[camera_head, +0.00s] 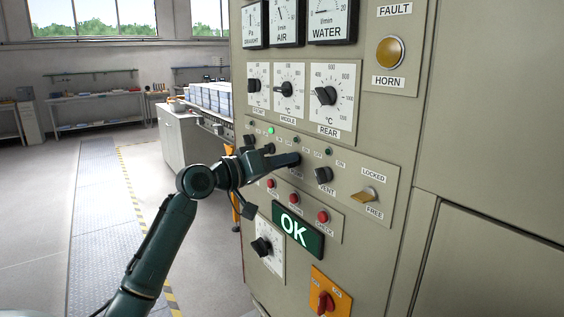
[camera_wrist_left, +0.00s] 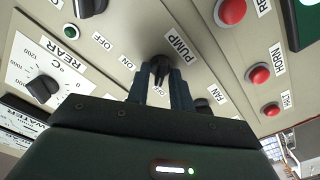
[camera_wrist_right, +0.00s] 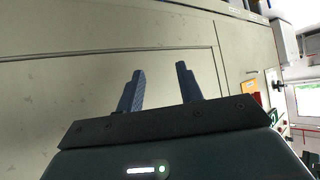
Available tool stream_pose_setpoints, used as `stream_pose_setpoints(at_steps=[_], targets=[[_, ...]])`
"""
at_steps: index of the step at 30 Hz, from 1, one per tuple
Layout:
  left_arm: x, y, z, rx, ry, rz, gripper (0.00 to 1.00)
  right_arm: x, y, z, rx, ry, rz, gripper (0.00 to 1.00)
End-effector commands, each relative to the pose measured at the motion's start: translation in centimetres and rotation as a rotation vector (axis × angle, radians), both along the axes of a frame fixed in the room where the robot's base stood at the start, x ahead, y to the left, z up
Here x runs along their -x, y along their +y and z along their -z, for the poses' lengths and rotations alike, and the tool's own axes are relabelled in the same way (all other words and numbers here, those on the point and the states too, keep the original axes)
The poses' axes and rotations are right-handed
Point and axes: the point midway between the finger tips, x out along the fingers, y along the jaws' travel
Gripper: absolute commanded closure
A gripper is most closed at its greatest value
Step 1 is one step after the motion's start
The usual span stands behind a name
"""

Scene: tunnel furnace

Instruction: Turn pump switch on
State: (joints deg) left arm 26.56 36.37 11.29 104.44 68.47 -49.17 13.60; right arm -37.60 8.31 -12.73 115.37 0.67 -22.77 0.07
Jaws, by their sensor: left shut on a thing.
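The pump switch (camera_wrist_left: 160,68) is a small black rotary knob on the beige panel, beside the PUMP label (camera_wrist_left: 180,45) in the left wrist view. My left gripper (camera_wrist_left: 160,82) is shut on this knob, one finger on each side. In the head view my left gripper (camera_head: 296,160) reaches the switch row from the left and hides most of the knob. How far the knob is turned is hard to tell. My right gripper (camera_wrist_right: 160,80) is open and empty in front of a plain beige panel in the right wrist view.
The vent knob (camera_head: 323,175) is close on the right of the pump switch, the fan knob (camera_head: 249,140) on its left. Red buttons (camera_head: 295,198) and a green OK display (camera_head: 297,229) are below. One green lamp (camera_head: 270,130) is lit. Temperature dials are above.

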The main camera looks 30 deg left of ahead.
Motion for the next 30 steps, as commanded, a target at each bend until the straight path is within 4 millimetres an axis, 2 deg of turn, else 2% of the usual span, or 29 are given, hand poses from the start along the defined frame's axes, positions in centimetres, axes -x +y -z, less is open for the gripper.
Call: stream_pose_setpoints(at_steps=[11,30], targets=[[0.0,0.0,0.2,-0.112,-0.046,0.0,1.0,0.3,0.2,0.9,0.0,-0.008,-0.015,0.64],[0.1,-0.2,0.2,-0.649,-0.267,0.0,1.0,-0.3,1.9,1.6,-0.031,-0.081,-0.062,0.64]])
